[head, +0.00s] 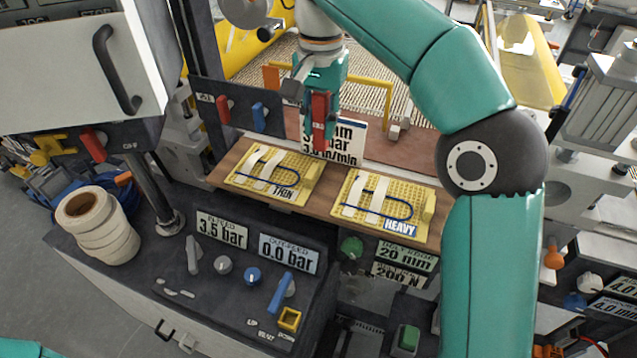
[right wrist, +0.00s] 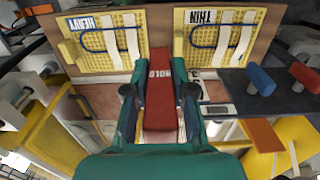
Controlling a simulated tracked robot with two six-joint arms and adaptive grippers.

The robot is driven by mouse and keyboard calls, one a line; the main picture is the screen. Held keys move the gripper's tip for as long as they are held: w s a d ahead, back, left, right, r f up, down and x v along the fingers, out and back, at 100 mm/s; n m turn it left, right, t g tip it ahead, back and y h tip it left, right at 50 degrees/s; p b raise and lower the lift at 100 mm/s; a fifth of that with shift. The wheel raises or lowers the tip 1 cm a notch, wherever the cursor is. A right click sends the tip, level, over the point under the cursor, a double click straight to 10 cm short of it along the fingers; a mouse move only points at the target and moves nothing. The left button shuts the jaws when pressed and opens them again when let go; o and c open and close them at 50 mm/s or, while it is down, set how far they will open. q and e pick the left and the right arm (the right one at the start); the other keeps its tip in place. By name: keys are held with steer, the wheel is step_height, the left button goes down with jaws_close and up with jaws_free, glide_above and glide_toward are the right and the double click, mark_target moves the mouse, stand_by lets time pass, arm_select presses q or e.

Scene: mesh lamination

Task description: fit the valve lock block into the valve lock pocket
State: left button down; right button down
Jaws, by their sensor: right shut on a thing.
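My right gripper (head: 318,95) is shut on a red block, which I take to be the valve lock block (head: 320,120). The block hangs upright in front of a white reading card, above the back of the wooden shelf. In the right wrist view the block (right wrist: 159,95) sits between both fingers of the gripper (right wrist: 160,95) and bears white letters. A small yellow square frame with a dark opening, apparently the valve lock pocket (head: 289,319), is on the dark control panel, beside the blue lever. Its inside is hard to make out. My left gripper is out of view.
Two yellow mesh boards, THIN (head: 272,178) and HEAVY (head: 385,205), lie on the wooden shelf (head: 225,180) between block and panel. A blue lever (head: 282,292) stands up beside the pocket. White rolls (head: 95,222) are at left. A grey cabinet with a handle overhangs the upper left.

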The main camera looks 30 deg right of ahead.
step_height(320, 180, down, 16)
steer(key=shift+r, duration=0.15)
stand_by(0.3)
steer(key=c, duration=1)
jaws_free()
steer(key=shift+r, duration=0.15)
